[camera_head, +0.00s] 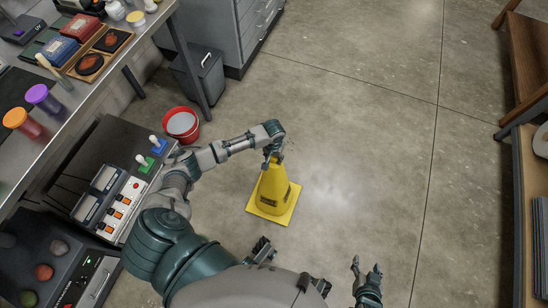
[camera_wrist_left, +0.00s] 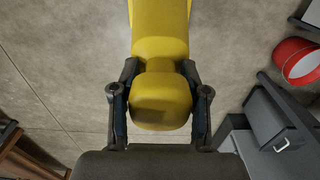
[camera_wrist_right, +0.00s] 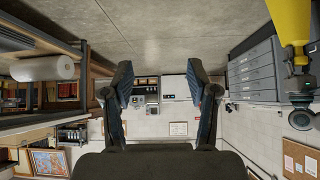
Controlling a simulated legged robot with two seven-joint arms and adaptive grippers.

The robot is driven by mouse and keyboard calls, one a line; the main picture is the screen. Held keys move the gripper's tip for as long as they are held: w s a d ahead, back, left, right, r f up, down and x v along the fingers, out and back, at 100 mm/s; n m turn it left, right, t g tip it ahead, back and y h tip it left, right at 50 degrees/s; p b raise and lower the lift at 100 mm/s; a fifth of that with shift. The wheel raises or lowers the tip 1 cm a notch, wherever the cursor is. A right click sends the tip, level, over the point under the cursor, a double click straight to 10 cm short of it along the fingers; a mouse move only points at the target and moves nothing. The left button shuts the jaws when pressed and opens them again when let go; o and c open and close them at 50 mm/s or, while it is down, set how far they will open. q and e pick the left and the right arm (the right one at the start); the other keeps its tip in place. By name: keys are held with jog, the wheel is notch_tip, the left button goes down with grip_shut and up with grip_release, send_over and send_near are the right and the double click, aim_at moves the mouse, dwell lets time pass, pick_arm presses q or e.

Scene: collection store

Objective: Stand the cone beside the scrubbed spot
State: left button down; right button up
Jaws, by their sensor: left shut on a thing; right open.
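The yellow cone (camera_head: 274,190) is upright in the head view, its square base on or just above the concrete floor; I cannot tell which. My left gripper (camera_head: 272,156) is shut on the top of the cone. In the left wrist view the fingers (camera_wrist_left: 160,104) close on both sides of the cone's rounded top (camera_wrist_left: 160,98). A paler, shiny patch (camera_head: 322,184) of floor lies just right of the cone. My right gripper (camera_head: 366,272) is open and empty at the lower right; its spread fingers show in the right wrist view (camera_wrist_right: 163,85).
A red bucket (camera_head: 181,124) stands on the floor left of the cone, near a grey bin (camera_head: 200,75). A bench (camera_head: 75,75) with jars and trays runs along the left. Shelving (camera_head: 528,70) stands at the right edge. The floor between is clear.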

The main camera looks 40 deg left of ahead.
pick_arm(q)
jog(key=c, duration=0.6)
grip_release()
jog(key=shift+d, duration=0.1)
jog(key=shift+r, duration=0.1)
